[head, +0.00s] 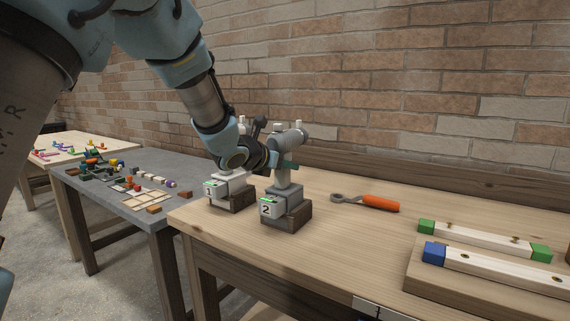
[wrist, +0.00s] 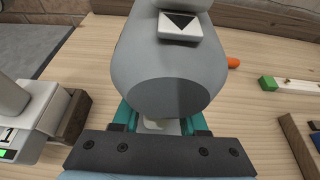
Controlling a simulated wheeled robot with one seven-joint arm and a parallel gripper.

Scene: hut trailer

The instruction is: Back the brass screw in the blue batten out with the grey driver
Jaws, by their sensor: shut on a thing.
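A grey driver (head: 289,138) stands upright at the dock marked 2 (head: 273,210). My gripper (head: 279,162) is shut on this driver. In the wrist view, the driver's rounded grey body (wrist: 170,75) fills the middle, between the teal fingers of my gripper (wrist: 160,124); its lower end is hidden. The batten with the blue end (head: 434,253) lies at the right on a wooden board, far from my gripper.
Close by on the left is the dock marked 1 (head: 219,189), with another grey tool (wrist: 10,97). An orange-handled wrench (head: 379,203) lies behind. A green-ended batten (head: 482,238) lies beside the blue one. A grey table (head: 120,205) with small parts stands left.

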